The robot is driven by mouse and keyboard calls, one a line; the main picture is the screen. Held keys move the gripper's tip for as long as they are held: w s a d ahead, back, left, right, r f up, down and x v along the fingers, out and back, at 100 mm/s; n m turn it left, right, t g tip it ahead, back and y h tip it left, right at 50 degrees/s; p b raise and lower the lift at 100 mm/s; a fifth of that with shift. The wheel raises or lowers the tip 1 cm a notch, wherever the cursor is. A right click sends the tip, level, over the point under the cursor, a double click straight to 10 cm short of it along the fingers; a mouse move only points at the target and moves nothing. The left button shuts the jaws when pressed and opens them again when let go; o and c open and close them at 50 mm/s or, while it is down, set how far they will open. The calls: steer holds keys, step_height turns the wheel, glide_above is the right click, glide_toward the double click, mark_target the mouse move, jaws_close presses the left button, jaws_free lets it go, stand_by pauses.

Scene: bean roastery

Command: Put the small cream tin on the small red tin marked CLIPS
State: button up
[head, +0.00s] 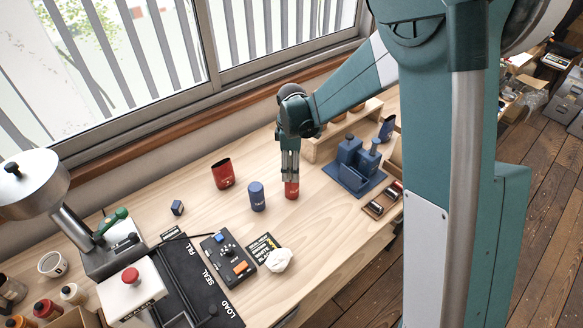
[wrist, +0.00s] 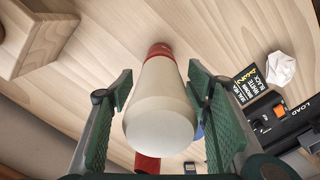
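The small cream tin (wrist: 160,112) fills the middle of the wrist view, its near end toward the camera. The small red tin (head: 291,190) stands on the bench directly below my gripper (head: 290,177); its red edge (wrist: 160,50) also shows just beyond the cream tin's far end. The two look lined up and touching, though the contact is mostly hidden. My gripper's green fingers are on both sides of the cream tin, with a visible gap on each side. In the head view the fingers mostly hide the cream tin. The CLIPS marking cannot be read.
A blue tin (head: 257,197) stands close left of the red tin. A larger red container (head: 223,174) is behind it. A blue stand with blue containers (head: 354,180) and a wooden rack (head: 318,150) are to the right. A control box (head: 228,258) is in front.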

steer(key=shift+r, duration=0.2)
stand_by(0.3)
steer(key=shift+r, duration=5.95)
